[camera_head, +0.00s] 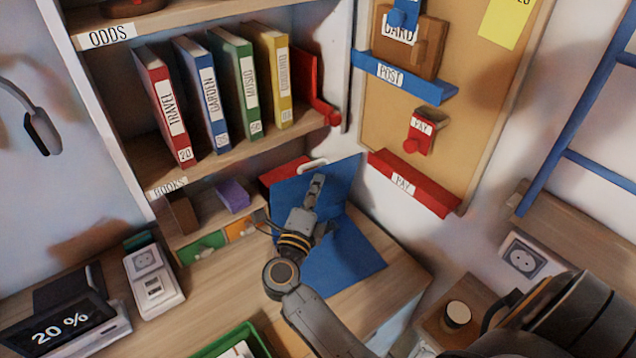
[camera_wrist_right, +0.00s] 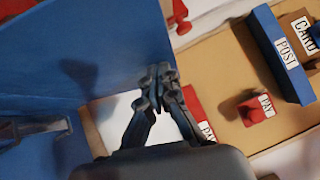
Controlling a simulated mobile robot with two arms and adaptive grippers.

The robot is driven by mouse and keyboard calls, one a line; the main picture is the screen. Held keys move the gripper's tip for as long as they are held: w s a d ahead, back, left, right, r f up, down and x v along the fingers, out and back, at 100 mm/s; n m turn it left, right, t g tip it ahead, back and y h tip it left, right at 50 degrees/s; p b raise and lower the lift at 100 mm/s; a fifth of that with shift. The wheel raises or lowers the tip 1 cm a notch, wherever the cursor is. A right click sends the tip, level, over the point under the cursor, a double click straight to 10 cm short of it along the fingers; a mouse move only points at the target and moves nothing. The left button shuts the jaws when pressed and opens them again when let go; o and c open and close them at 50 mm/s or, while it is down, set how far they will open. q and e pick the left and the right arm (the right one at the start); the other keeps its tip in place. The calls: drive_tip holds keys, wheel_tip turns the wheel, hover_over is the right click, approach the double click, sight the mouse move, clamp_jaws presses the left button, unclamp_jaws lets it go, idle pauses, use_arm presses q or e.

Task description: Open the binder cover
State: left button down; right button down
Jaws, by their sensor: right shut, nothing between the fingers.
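The blue binder (camera_head: 352,262) is on the wooden desk. One blue panel lies flat toward the desk's front, and another blue panel (camera_head: 345,178), which looks like the cover, stands raised behind it. In the right wrist view the raised blue panel (camera_wrist_right: 80,50) fills the upper left, with a grey metal fitting (camera_wrist_right: 38,130) at the lower left. My right gripper (camera_head: 317,185) is shut and empty, in front of the raised panel in the head view. Its closed fingertips (camera_wrist_right: 160,76) are near the panel's edge; whether they touch is unclear. My left gripper is not in view.
Upright binders (camera_head: 205,95) stand on the shelf behind. A corkboard (camera_head: 470,110) with a red PAY ledge (camera_head: 415,185) rises at right. A green tray (camera_head: 235,340), a white socket box (camera_head: 153,280) and a display (camera_head: 65,325) are at the front left.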

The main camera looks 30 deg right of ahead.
drive_tip(key=v, duration=0.7)
drive_tip(key=shift+s+a, duration=0.2)
drive_tip(key=shift+f, duration=0.15)
